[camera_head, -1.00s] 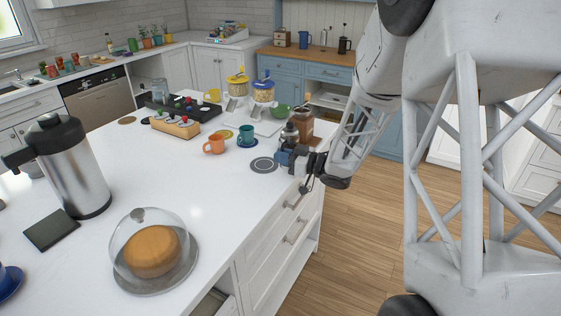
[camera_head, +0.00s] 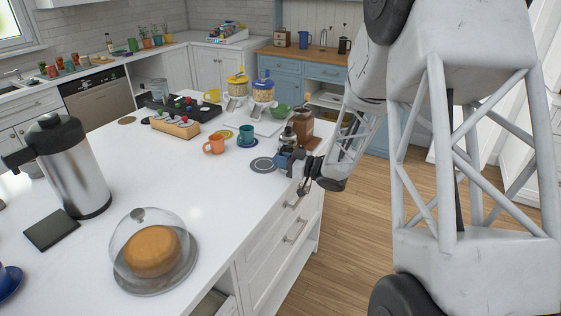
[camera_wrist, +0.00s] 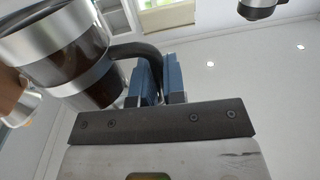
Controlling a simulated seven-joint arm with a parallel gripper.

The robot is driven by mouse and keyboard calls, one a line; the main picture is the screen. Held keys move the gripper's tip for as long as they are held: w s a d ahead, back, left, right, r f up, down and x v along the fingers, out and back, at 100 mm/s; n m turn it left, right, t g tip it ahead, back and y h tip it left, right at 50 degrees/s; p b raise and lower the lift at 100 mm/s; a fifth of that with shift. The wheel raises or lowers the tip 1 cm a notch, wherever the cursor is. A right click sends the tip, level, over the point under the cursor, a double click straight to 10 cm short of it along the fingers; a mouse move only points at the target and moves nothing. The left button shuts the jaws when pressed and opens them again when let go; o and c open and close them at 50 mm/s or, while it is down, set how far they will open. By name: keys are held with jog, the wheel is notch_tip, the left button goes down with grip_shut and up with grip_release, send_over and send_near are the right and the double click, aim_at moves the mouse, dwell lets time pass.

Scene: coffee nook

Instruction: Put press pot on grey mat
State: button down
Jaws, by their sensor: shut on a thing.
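The press pot (camera_head: 287,137) is a dark glass pot with silver metal bands at the island's right edge. It fills the upper left of the wrist view (camera_wrist: 85,55), with its black handle curving to the right. My gripper (camera_head: 284,158) has its blue fingers (camera_wrist: 157,78) shut on the handle. The pot's base is hidden in the head view, so I cannot tell whether it touches the counter. The round grey mat (camera_head: 262,164) lies flat and bare just left of my gripper, with a lighter ring on it.
A brown canister (camera_head: 302,124) stands close behind the pot. An orange mug (camera_head: 214,144) and a teal mug (camera_head: 245,134) stand left of and behind the mat. A glass-domed cake (camera_head: 152,252) and a steel airpot (camera_head: 70,170) stand nearer. The counter between is clear.

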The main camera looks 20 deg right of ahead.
jog(key=shift+f, duration=0.2)
jog(key=shift+f, duration=0.15)
jog(key=c, duration=1.2)
grip_release()
jog(key=shift+d+f, duration=0.1)
jog(key=v, duration=0.7)
jog(key=shift+s, duration=0.35)
jog(key=shift+d+r, duration=0.1)
jog(key=shift+r, duration=0.1)
